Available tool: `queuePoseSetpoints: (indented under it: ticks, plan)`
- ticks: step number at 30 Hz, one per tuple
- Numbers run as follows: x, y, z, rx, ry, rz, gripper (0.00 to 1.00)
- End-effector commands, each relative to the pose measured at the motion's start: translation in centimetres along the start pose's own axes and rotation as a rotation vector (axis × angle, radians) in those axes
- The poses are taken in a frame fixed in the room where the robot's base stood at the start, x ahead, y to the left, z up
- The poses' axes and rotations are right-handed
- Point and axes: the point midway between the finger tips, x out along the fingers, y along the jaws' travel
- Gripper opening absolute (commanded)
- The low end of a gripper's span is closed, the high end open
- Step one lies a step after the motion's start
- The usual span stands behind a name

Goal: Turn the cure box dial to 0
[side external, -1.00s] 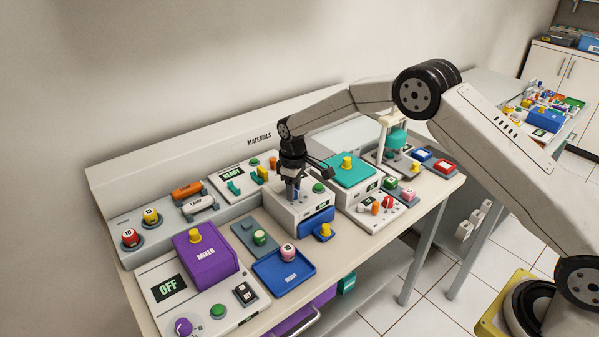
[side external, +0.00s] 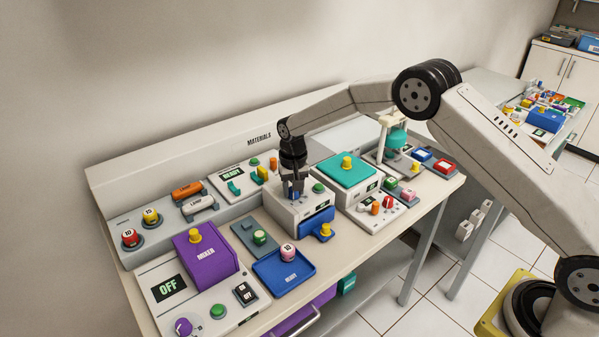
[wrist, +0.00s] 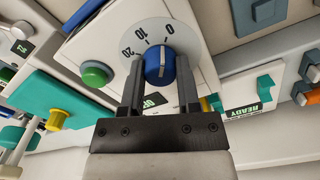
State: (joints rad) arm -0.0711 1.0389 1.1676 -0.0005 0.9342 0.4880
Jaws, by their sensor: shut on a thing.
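The cure box (side external: 296,218) is a white box with a blue front part, in the middle of the bench. Its blue dial (wrist: 160,68) sits on a round plate marked 0, 10 and 20. The white line on the dial points up in the wrist view, roughly between the 10 and 0 marks. My gripper (side external: 293,195) points down over the box. In the wrist view my gripper's fingers (wrist: 159,80) stand on both sides of the dial, shut on it. A small dark display beneath is partly hidden by the fingers.
A green button (wrist: 94,75) is on the same box, beside the dial. A teal-lidded box (side external: 346,172) stands close on the right. A purple mixer (side external: 207,258) and a blue tray (side external: 270,285) are on the left and in front. A white unit marked READY (side external: 233,168) is behind.

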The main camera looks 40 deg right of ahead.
Motion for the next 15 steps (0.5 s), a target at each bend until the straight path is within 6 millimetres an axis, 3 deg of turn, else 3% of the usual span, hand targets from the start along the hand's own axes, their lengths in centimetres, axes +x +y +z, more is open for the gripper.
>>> queuePoseSetpoints:
  ticks: [15]
  plan:
    - [0.10,0.02,0.15,0.125,-0.006,0.002,0.00]
